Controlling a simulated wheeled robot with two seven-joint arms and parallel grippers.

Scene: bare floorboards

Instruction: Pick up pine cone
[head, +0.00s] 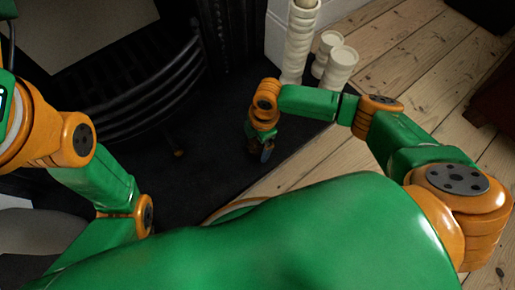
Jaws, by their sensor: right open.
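My right gripper (262,148) points down over the dark hearth slab (215,145), near its front edge. It is open, but its fingers are small and dark in the head view. A dark brownish patch shows right at the fingers; I cannot tell whether it is the pine cone or part of the gripper. A small brown thing (178,153) lies on the slab to the left, under the grate; I cannot tell what it is. I cannot make out the pine cone for sure. My left arm comes in from the left, and its gripper is out of view.
A black barred fire grate (130,100) stands left of my right gripper. A tall cream candle (298,45) and two shorter cream candles (340,68) stand behind it to the right. Bare floorboards (410,50) lie open at the right. A curved rim (235,207) shows by my body.

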